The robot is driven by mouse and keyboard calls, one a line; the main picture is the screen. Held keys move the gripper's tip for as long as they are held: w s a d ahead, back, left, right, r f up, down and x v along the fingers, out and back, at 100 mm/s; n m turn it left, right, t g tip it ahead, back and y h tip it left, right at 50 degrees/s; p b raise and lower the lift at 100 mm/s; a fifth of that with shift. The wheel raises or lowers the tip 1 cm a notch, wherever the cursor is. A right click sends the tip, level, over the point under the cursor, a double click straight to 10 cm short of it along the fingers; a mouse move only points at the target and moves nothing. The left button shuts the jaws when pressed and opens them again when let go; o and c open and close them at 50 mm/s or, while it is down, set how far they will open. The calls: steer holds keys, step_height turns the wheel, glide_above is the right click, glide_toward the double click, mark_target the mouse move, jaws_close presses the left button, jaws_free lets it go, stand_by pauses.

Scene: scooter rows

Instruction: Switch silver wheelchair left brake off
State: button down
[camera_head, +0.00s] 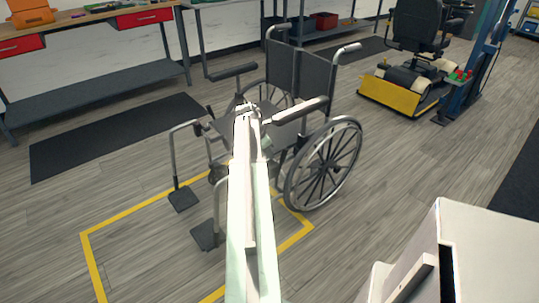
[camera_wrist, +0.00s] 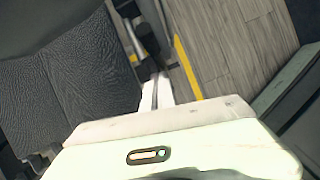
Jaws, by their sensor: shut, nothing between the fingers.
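The silver wheelchair (camera_head: 330,165) stands on the floor facing me, with a black seat and back. My arm reaches over its front, and my gripper (camera_head: 247,110) is at the seat's front area, between the armrests. In the wrist view my gripper (camera_wrist: 155,92) shows as narrow pale fingers, shut with nothing between them. The dark textured seat (camera_wrist: 60,85) fills the left of that view, beside the fingers. I cannot make out the left brake lever for certain; my arm covers part of the frame near the wheel at picture right. I cannot tell whether the fingers touch anything.
A yellow floor outline (camera_head: 130,222) lies around the wheelchair's front; its footplates (camera_head: 184,199) stick out towards me. A workbench (camera_head: 90,20) with red drawers stands at the back left. Floor at left is open.

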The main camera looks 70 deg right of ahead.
step_height(320, 180, up, 9)
steer(key=d+p, duration=0.1)
steer(key=p, duration=0.7)
steer(key=shift+s, duration=0.2)
steer(key=shift+d+f, duration=0.1)
steer(key=shift+f, duration=0.05)
